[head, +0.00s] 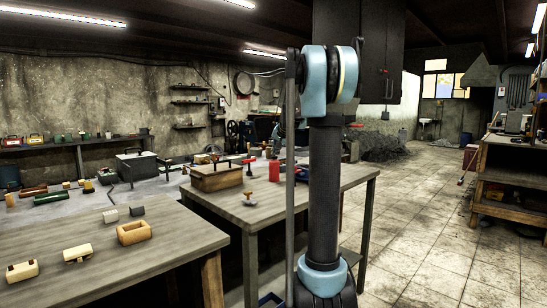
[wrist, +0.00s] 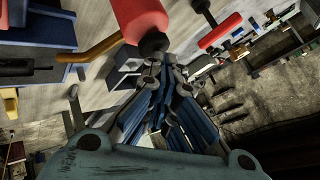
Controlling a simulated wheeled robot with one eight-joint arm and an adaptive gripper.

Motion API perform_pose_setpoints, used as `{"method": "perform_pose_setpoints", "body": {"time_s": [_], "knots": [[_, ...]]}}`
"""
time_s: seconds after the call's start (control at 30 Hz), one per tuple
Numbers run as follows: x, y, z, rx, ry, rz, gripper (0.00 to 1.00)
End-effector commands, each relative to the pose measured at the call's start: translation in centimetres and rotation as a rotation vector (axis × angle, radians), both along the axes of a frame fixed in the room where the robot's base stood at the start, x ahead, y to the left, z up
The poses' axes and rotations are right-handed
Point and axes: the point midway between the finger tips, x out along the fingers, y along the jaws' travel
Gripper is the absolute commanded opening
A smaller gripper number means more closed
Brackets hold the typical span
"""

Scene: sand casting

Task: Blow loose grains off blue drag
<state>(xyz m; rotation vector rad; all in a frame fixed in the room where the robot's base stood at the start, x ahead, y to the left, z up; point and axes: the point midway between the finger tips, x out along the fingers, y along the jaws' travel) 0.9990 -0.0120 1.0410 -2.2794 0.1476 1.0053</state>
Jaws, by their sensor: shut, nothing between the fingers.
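My gripper (wrist: 160,66) shows in the wrist view with its fingers together and nothing held. Its tips are close to a red cylinder with a dark end (wrist: 141,18), which lies nearer the top; I cannot tell whether they touch. A larger blue-grey box-like piece (wrist: 40,32) is at the upper left. I cannot tell whether either is the blue drag, and loose grains cannot be made out. In the head view my arm fills the middle and the gripper cannot be made out.
In the head view a wooden box (head: 216,178) stands on the middle table (head: 300,196). The near-left table (head: 120,268) holds pale wooden pieces. A grey box with a handle (head: 136,166) stands behind. The tiled floor (head: 420,262) at right is mostly clear, beside a wooden shelf unit (head: 500,210).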

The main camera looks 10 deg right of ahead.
Motion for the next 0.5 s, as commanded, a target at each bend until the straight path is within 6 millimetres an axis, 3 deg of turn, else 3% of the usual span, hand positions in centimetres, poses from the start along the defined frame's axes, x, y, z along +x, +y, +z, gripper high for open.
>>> {"method": "perform_pose_setpoints", "body": {"time_s": [0.5], "knots": [[0.02,0.0,0.96,0.0,0.0,0.0,0.0]]}}
